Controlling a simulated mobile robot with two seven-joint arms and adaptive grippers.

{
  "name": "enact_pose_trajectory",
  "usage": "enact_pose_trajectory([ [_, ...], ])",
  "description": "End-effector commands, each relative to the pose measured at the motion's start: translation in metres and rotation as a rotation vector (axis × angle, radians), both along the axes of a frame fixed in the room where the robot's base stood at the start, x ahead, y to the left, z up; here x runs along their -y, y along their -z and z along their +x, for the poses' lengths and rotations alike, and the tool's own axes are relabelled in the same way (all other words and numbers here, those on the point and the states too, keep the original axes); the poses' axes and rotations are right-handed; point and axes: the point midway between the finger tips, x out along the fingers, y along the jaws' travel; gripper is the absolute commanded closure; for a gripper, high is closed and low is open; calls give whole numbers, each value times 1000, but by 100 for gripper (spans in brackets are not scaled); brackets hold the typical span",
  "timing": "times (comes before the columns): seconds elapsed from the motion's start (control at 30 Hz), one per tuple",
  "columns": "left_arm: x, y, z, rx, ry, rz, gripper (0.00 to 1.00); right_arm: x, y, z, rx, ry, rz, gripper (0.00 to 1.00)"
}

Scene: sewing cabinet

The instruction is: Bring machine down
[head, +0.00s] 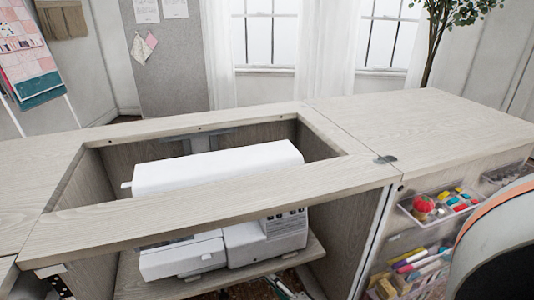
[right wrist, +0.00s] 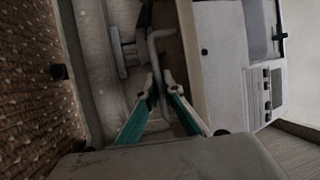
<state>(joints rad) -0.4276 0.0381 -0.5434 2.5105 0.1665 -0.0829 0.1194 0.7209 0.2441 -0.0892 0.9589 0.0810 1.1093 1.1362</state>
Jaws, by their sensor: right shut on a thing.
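The white sewing machine (head: 220,168) sits on a wooden platform (head: 145,288) inside the cabinet opening, its top around the level of the tabletop frame (head: 215,190). It also shows in the right wrist view (right wrist: 222,60), turned on its side. My right gripper (right wrist: 160,84) has its teal fingers closed on a thin grey bent lever (right wrist: 154,48) beside the machine and platform. In the head view only a small part of what looks like this gripper shows below the platform. My left gripper is not in view.
The tabletop to the right (head: 430,125) is bare. Clear drawers (head: 440,208) with sewing supplies stand under it, and a chair back (head: 495,235) is at the right edge. A patterned rug (right wrist: 35,90) shows in the right wrist view.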

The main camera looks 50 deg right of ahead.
Motion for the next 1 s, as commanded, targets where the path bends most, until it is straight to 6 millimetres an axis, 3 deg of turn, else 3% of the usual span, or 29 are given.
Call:
enact_pose_trajectory([
  [0.03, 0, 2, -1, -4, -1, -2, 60, -4, 14, -5, -22, -5, -2, 100],
  [0.23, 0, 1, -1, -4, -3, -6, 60, -5, 25, -5, -21, -6, -3, 100],
  [0.73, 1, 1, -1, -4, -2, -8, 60, -4, 28, -5, -19, -6, -2, 100],
  [0.77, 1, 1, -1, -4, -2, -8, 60, -4, 28, -5, -19, -6, -2, 88],
  [0.8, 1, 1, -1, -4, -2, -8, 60, -4, 27, -5, -19, -5, -1, 86],
  [1.0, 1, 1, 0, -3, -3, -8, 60, -2, 25, -3, -13, -2, -2, 86],
])
